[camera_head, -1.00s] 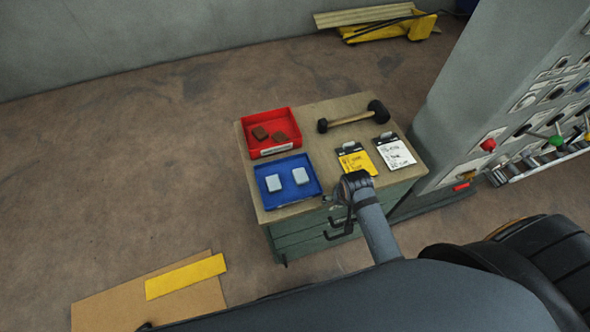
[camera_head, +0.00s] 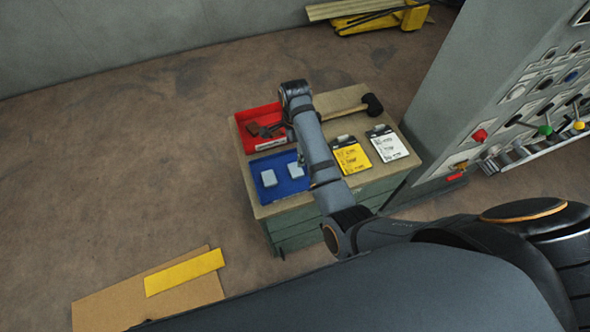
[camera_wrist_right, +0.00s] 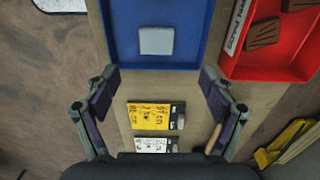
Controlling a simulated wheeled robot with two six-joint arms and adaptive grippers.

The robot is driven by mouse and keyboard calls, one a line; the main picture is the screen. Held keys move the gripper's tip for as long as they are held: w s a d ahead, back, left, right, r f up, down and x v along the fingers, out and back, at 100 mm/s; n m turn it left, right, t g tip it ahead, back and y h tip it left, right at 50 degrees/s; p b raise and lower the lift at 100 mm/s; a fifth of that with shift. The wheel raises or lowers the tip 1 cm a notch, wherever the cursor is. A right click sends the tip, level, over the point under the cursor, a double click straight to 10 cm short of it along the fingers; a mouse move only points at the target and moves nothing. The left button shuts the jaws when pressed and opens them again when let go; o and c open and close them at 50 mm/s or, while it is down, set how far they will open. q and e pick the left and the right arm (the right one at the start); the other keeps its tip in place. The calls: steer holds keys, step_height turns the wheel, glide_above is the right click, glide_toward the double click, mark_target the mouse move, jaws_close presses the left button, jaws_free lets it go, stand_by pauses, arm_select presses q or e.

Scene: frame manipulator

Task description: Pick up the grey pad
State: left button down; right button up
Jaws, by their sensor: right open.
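Two light grey pads lie in a blue tray (camera_head: 262,197) on the cabinet top. The left grey pad (camera_head: 269,178) and the right grey pad (camera_head: 295,170) both show in the head view. In the right wrist view one grey pad (camera_wrist_right: 156,41) lies in the blue tray (camera_wrist_right: 190,58), ahead of my right gripper (camera_wrist_right: 159,76). This gripper is open and empty, its fingers spread wide above the cabinet top, apart from the pad. In the head view my right arm partly covers the trays. My left gripper is not in view.
A red bin (camera_head: 258,115) with brown pads stands behind the blue tray. A mallet (camera_head: 372,104), a yellow clipboard (camera_head: 351,156) and a white clipboard (camera_head: 387,145) lie to the right. A control panel with levers (camera_head: 545,130) stands right of the cabinet.

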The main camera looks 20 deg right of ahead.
glide_above(296, 169)
step_height(296, 169, down, 4)
steer(key=shift+w+d+f+p, duration=0.1)
steer(key=shift+w+p, duration=0.05)
steer(key=shift+p, duration=0.25)
steer(key=shift+w+f, duration=0.1)
steer(key=shift+f, duration=0.5)
steer(key=f, duration=0.1)
steer(key=f+p, duration=0.1)
steer(key=f, duration=0.2)
steer(key=shift+s+p, duration=0.35)
steer(key=shift+w+f, duration=0.1)
steer(key=shift+f, duration=0.35)
steer(key=shift+a, duration=0.2)
steer(key=shift+c, duration=0.4)
steer(key=c, duration=1.2)
steer(key=shift+r, duration=0.1)
